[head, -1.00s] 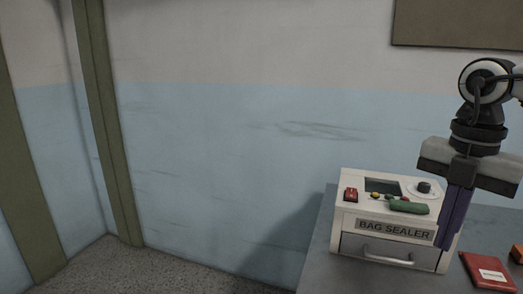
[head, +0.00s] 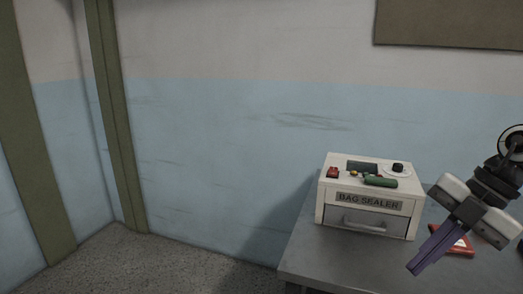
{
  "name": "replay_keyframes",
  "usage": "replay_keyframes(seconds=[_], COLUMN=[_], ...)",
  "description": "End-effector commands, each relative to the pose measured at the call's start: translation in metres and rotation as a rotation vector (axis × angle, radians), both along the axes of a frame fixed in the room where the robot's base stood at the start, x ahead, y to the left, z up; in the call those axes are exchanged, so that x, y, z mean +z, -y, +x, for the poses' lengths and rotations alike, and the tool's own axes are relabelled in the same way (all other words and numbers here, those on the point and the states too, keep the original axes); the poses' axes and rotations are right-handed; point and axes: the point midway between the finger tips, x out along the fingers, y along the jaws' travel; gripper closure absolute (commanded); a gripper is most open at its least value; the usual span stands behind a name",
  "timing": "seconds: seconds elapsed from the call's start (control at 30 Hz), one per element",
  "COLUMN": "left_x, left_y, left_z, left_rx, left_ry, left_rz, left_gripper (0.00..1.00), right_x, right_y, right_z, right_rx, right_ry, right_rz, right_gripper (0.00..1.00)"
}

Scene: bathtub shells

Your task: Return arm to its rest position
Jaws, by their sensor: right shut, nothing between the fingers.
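My right gripper (head: 416,268) is at the right edge of the head view, tilted, with its purple fingers pointing down and to the left. The fingers are shut together with nothing between them. They are in front of and to the right of the bag sealer (head: 328,213), apart from it in the picture. My left gripper is not in view.
The bag sealer is a white box with a closed drawer, a red switch and a green handle, standing on a grey table (head: 330,258). A red packet (head: 461,247) lies right of it, partly hidden by my gripper. Open floor (head: 170,260) is at left.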

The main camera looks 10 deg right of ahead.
Motion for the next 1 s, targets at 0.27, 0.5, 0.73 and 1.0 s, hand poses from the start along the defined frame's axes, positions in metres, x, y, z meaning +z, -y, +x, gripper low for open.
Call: replay_keyframes(seconds=[0.27,0.5,0.73,1.0], left_x=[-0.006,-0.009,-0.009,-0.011], left_y=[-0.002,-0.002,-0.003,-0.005], left_z=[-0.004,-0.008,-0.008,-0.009], left_rx=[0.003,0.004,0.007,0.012], left_ry=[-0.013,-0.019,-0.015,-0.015], left_rz=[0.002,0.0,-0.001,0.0], left_gripper=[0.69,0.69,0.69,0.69], right_x=[-0.063,-0.137,-0.237,-0.354], right_y=[-0.012,-0.003,-0.007,-0.083], right_z=[0.015,0.02,-0.01,-0.087], right_rx=[-0.208,-0.604,-1.068,-1.535], right_ry=[0.182,0.346,0.353,0.098], right_rz=[0.444,0.726,0.804,0.729], right_gripper=[1.0,1.0,1.0,1.0])
